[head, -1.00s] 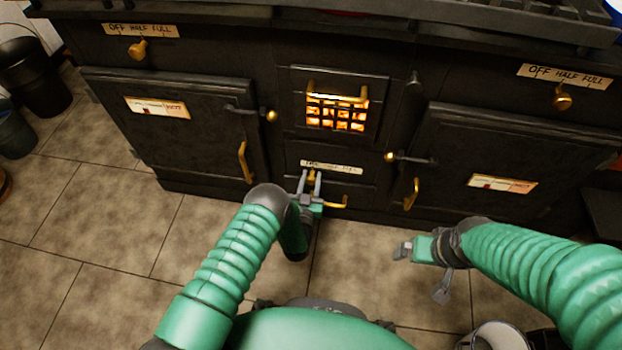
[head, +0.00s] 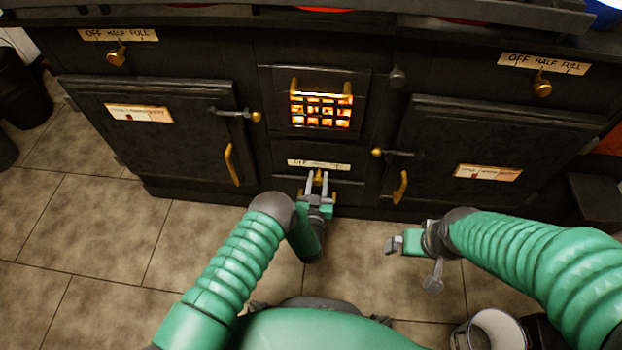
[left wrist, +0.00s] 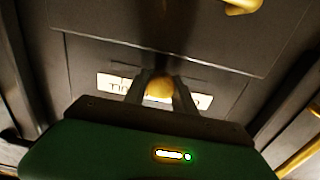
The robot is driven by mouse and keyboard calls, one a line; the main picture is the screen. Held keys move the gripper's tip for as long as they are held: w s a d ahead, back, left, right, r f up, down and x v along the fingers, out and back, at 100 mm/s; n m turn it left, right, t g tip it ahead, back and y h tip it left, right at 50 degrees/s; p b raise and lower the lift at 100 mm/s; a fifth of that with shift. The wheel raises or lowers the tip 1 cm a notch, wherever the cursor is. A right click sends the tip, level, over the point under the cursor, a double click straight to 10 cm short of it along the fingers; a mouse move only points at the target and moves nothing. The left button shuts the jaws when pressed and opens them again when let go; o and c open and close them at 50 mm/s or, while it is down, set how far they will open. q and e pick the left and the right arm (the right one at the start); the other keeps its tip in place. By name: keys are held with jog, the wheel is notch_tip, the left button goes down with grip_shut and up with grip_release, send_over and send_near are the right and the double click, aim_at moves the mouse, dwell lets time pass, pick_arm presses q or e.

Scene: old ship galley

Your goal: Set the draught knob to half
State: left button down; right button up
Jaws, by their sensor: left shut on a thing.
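The draught knob (head: 318,177) is a small brass knob low in the middle of the black stove, under a pale label (head: 300,162) with dark lettering. It stands below about the middle of the label, near the half mark. My left gripper (head: 318,188) is shut on it, one finger on each side. In the left wrist view the knob (left wrist: 160,87) shows between the fingers, and they hide part of the label (left wrist: 112,84). My right gripper (head: 411,262) is open and empty above the floor, away from the stove.
The glowing grate (head: 321,110) is above the knob. Oven doors (head: 160,140) with brass handles flank it. Two other brass knobs, left (head: 117,57) and right (head: 542,87), sit under OFF HALF FULL labels. A pale bucket (head: 492,330) stands at the lower right. The tiled floor in front is mostly clear.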

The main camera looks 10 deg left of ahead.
pick_arm(q)
jog(key=c, duration=1)
grip_release()
jog(key=shift+c, duration=0.2)
jog(key=shift+s, duration=0.25)
jog(key=s+p, duration=0.7)
jog(key=s, duration=0.9)
jog(key=shift+s, duration=0.2)
